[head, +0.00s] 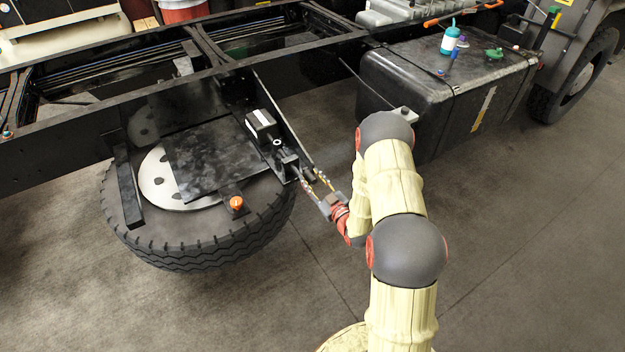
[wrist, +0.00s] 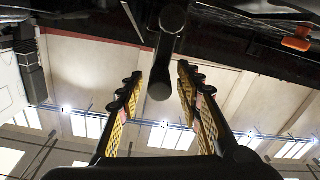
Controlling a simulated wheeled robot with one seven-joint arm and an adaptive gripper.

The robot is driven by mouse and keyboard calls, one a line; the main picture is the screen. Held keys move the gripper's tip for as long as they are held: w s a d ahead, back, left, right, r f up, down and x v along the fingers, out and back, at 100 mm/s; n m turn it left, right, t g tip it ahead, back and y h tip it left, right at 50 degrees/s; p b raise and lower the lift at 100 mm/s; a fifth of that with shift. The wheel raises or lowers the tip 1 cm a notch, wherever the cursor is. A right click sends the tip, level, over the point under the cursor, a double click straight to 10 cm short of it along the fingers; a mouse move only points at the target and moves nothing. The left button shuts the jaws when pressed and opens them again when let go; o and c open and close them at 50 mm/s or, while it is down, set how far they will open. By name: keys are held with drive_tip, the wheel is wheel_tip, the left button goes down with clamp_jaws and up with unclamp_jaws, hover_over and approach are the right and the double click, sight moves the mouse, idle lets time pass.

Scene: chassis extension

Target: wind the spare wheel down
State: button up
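The spare wheel (head: 205,250), a black treaded tyre with a pale rim, lies flat beneath the chassis frame at left. A dark plate and a small black box with a light top (head: 262,122) sit above it. My gripper (head: 312,178) is at the right of this bracket, its yellow-padded fingers pointing towards it. In the wrist view my gripper (wrist: 160,80) is open, its fingers apart on either side of a dark round-ended bar (wrist: 166,45), which looks like a crank handle. I see no finger closed on the bar; contact cannot be told.
An orange knob (head: 237,203) stands on the wheel's near side. The chassis rail (head: 150,88) runs above the wheel. The floor (head: 540,250) at right is clear.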

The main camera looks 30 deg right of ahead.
clamp_jaws()
idle(0.7)
